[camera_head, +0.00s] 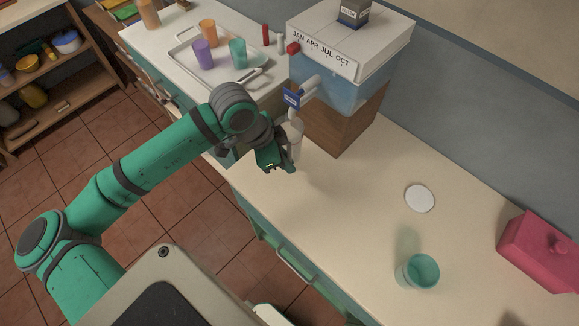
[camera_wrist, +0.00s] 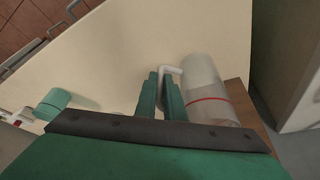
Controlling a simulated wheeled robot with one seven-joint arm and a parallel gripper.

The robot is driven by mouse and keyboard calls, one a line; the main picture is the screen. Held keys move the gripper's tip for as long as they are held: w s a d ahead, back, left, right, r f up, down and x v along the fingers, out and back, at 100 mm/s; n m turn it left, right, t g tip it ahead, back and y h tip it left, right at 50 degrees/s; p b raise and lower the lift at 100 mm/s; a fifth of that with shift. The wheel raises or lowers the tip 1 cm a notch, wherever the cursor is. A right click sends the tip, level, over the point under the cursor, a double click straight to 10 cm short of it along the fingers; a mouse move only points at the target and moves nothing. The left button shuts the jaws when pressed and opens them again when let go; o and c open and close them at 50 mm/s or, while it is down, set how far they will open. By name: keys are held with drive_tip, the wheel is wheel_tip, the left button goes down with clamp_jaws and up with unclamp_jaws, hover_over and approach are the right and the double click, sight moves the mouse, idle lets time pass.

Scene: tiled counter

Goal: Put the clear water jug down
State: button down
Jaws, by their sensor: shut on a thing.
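The clear jug (camera_wrist: 205,85) shows in the wrist view as a see-through cylinder with a red line around it and a pale handle (camera_wrist: 170,70). My gripper (camera_wrist: 161,90) is shut on that handle, its two green fingers on either side of it. In the head view my gripper (camera_head: 272,160) is at the counter's left edge area, in front of the wooden stand. The jug (camera_head: 294,135) is pale and partly hidden behind my gripper there. Whether its base touches the counter (camera_head: 350,200) I cannot tell.
A filter tank (camera_head: 335,88) with a white lid stands on a wooden stand (camera_head: 345,125) close behind the jug. A teal cup (camera_head: 417,271), a white disc (camera_head: 419,198) and a pink box (camera_head: 540,250) are on the right. A tray (camera_head: 222,77) holds cups. The middle counter is clear.

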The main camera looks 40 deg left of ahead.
drive_tip(key=shift+w+d, duration=0.2)
drive_tip(key=shift+w, duration=0.05)
drive_tip(key=shift+w+d+f, duration=0.1)
drive_tip(key=shift+f, duration=1.65)
drive_tip(key=shift+f, duration=0.1)
drive_tip(key=c, duration=1.8)
unclamp_jaws()
drive_tip(key=shift+c, duration=0.2)
drive_tip(key=v, duration=1.2)
